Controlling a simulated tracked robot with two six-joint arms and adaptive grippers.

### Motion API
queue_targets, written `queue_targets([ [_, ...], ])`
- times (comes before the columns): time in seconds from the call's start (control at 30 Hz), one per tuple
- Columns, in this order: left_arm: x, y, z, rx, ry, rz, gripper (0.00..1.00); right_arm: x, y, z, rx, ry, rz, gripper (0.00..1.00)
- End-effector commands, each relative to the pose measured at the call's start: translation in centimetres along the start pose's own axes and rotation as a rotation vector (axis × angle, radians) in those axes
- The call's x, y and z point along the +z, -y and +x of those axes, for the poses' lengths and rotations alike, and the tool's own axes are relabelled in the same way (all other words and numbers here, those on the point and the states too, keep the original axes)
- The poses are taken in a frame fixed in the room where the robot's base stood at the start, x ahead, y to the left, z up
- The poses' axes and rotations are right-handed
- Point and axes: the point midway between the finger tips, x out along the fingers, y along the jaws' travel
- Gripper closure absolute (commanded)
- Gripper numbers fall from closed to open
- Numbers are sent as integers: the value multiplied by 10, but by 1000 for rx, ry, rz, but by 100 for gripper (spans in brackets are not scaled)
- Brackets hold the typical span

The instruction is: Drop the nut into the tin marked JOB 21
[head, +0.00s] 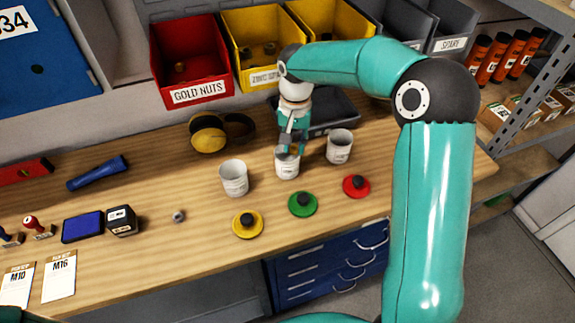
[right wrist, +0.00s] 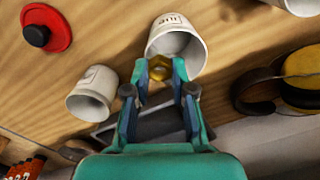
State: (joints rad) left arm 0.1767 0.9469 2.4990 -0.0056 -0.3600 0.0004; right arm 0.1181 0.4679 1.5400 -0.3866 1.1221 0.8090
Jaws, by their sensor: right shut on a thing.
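My right gripper (head: 288,146) is shut on a gold nut (right wrist: 160,72), held between the fingertips at the mouth of the middle white tin (head: 287,166). In the right wrist view the nut overlaps this tin's rim (right wrist: 151,47); I cannot tell whether it is inside the mouth. A white tin (head: 233,180) stands to the left and another (head: 340,148) to the right; the right one also shows in the wrist view (right wrist: 90,95). All three are upright and open. Their printed labels are too small to read. My left gripper is not in view.
Yellow (head: 247,225), green (head: 303,204) and red (head: 356,186) lids lie in front of the tins. Behind stand a red GOLD NUTS bin (head: 192,92), yellow bins, ear defenders (head: 208,134) and a dark tray (head: 335,112). A small grey piece (head: 178,216) lies left.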

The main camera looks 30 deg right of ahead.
Motion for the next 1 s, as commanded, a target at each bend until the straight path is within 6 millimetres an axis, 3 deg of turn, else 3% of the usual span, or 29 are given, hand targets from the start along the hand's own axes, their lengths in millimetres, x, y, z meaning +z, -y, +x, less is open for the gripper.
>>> queue_targets([
  [0.27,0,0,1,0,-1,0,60,0,0,2,0,0,1,100],
  [0.3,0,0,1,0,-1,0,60,0,-1,2,0,0,1,74],
  [0.47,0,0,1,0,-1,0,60,0,-1,2,0,0,1,48],
  [0.83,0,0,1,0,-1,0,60,0,-1,0,0,-1,1,47],
  [1.0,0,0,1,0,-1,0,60,-1,0,-18,-2,-4,2,47],
])
